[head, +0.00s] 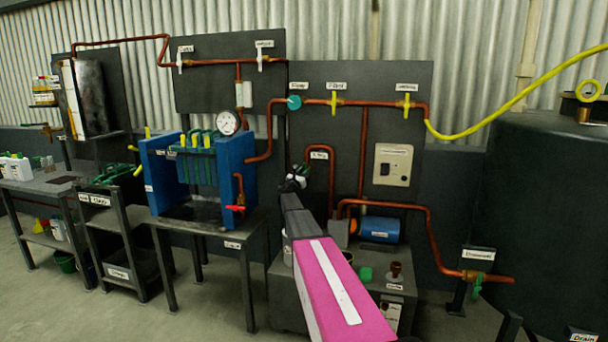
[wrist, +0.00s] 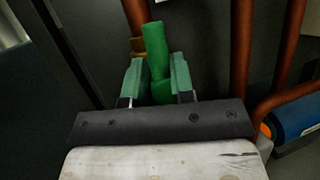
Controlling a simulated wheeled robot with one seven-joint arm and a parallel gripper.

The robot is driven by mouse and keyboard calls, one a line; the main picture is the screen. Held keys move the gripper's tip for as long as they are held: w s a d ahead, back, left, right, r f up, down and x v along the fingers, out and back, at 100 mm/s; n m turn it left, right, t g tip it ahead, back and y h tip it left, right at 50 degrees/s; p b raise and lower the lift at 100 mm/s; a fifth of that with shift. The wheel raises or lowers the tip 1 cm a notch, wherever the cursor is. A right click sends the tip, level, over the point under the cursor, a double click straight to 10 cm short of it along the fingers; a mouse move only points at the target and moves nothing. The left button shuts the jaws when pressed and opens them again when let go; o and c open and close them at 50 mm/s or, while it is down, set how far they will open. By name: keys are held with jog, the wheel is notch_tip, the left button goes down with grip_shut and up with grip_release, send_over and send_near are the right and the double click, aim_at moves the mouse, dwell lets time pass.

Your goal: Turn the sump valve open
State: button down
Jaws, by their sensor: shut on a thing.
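A green valve handle (wrist: 154,42) stands up between my fingers in the wrist view, on a copper pipe. My gripper (wrist: 157,72) is shut on it, with one green-padded finger on each side. Only a little green shows there, and my arm hides much of the valve. A small white label (head: 318,155) is just above and right of it; its text is too small to read surely.
Copper pipes (wrist: 241,45) rise close to the right of my gripper. A blue motor or pump (head: 379,229) sits low to the right. A blue press (head: 228,175) stands on a table at left. A dark tank (head: 545,220) fills the right side.

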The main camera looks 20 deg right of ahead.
jog(key=shift+s+d+n+t, duration=0.1)
jog(key=shift+s+n+t, duration=0.1)
jog(key=shift+n+t, duration=0.35)
jog(key=c, duration=1.3)
grip_release()
jog(key=shift+w, duration=0.1)
jog(key=v, duration=1)
jog(key=shift+s+a, duration=0.3)
jog(key=shift+a, duration=0.05)
